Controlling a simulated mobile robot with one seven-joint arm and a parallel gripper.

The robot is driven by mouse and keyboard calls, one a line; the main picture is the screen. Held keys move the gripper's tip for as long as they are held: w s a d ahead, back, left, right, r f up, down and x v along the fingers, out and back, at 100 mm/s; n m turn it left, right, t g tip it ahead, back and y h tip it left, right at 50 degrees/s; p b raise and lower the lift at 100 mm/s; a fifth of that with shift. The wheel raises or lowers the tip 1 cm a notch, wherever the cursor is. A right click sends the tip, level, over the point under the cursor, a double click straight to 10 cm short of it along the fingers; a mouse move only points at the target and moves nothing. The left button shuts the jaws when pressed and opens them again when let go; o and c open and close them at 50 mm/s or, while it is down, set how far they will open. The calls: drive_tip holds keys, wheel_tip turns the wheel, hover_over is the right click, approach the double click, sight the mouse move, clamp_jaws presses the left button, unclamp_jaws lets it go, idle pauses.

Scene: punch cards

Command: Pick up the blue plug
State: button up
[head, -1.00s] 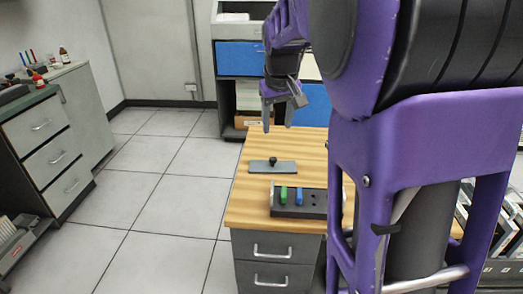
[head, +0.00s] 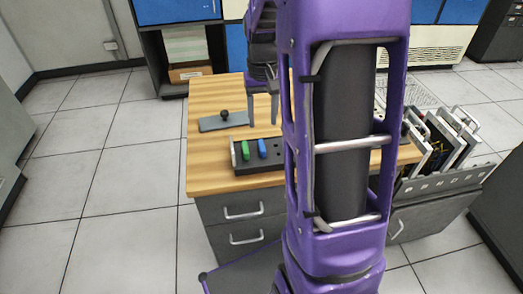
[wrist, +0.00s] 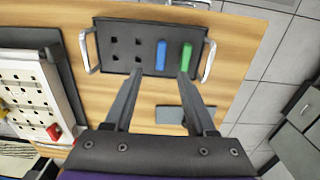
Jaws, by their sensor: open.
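The blue plug (head: 262,149) stands in a dark block with holes (head: 246,168) on the wooden table, just right of a green plug (head: 244,151). In the wrist view the blue plug (wrist: 161,55) and the green plug (wrist: 185,57) sit at the right part of the block (wrist: 113,26), which has a handle at each end. My gripper (wrist: 158,86) is open and empty. Its fingers point toward the block, with the blue plug ahead between them in the picture. In the head view my gripper (head: 262,108) is partly hidden behind my arm.
A grey plate with a black knob (head: 224,120) lies behind the block on the table (head: 205,180). At the right stands a rack of cards (head: 440,150). In the wrist view a white panel with a red piece (wrist: 53,131) lies at the left. The table's left side is clear.

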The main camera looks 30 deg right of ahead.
sight(261, 145)
wheel_tip(261, 145, down, 9)
drive_tip(key=shift+w+a+r+b, duration=0.1)
drive_tip(key=shift+w+b, duration=0.05)
drive_tip(key=shift+b, duration=0.65)
clamp_jaws()
